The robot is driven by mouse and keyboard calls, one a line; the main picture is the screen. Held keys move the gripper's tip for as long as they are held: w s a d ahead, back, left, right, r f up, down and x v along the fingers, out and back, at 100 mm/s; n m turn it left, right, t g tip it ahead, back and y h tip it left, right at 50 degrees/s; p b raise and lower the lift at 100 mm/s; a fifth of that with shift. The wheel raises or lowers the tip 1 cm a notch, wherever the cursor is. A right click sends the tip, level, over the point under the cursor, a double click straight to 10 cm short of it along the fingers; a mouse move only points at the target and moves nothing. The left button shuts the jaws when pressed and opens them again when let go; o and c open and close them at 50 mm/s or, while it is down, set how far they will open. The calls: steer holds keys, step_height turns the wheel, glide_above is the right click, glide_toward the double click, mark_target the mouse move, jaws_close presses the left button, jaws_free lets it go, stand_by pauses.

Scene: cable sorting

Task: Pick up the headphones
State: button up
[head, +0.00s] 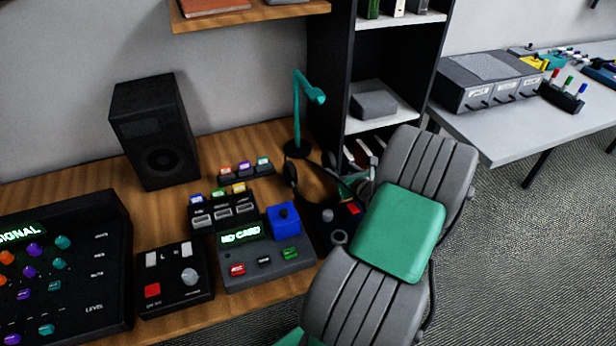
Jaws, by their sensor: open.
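My arm fills the lower right middle of the head view and passes in front of the desk's right end.
A teal lamp (298,118) and button boxes (258,262) stand close to the headphones. A black speaker (155,132) is at the back left. A dark shelf unit (332,50) rises behind the desk. A grey table (500,130) stands right.

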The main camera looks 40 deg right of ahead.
mark_target(334, 166)
steer(key=x, duration=0.7)
steer(key=shift+w, duration=0.2)
steer(key=shift+c, duration=0.4)
jaws_close()
